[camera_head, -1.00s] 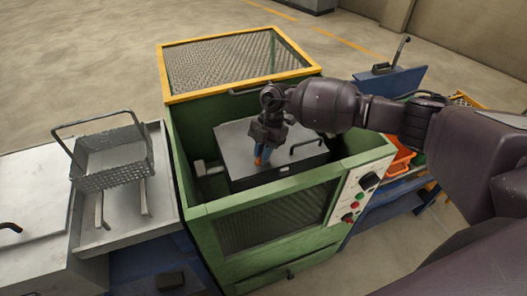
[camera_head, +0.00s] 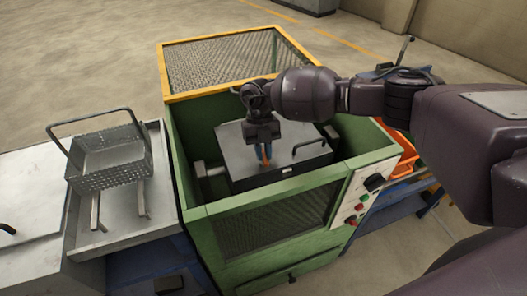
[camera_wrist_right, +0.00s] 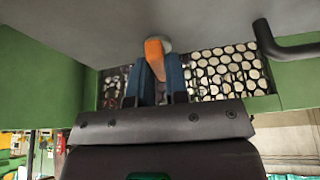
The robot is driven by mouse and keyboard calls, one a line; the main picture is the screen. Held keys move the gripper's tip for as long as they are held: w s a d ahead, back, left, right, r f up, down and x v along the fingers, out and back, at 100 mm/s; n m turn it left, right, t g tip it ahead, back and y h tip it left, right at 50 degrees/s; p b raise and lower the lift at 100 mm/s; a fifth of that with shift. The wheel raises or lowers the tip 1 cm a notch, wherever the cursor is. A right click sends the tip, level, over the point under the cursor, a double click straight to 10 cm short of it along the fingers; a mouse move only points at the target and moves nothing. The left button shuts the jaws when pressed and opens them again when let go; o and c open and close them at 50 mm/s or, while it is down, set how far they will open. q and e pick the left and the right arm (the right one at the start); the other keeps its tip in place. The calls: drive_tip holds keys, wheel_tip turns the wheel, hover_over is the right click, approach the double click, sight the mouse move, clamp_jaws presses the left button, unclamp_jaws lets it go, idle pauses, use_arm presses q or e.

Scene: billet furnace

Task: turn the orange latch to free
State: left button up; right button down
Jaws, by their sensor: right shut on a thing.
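The orange latch (camera_wrist_right: 157,58) hangs from a round pivot on the grey lid in the right wrist view. Its lower end is between the two blue fingers of my right gripper (camera_wrist_right: 160,82), which is shut on it. In the head view the right gripper (camera_head: 264,157) reaches down over the front part of the dark grey lid (camera_head: 235,151) inside the green machine. A little orange shows at its fingers there. The gripper hides most of the latch in that view. My left gripper is not in view.
The green machine's walls (camera_head: 262,215) surround the lid, with a yellow-framed mesh cover (camera_head: 225,65) raised behind. A black handle (camera_head: 310,145) stands to the right of the gripper. A wire basket (camera_head: 108,172) sits on the left tray. Control knobs (camera_head: 375,183) are at front right.

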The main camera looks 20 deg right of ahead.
drive_tip(key=shift+n, duration=0.4)
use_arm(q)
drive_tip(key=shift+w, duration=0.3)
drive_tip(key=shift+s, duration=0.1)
use_arm(e)
drive_tip(key=shift+n, duration=0.3)
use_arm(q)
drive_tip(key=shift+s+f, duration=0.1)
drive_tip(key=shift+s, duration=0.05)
use_arm(e)
drive_tip(key=c, duration=1.1)
unclamp_jaws()
drive_tip(key=v, duration=1)
drive_tip(key=shift+w+a+r, duration=0.1)
drive_tip(key=shift+a+r, duration=0.15)
drive_tip(key=shift+r, duration=0.15)
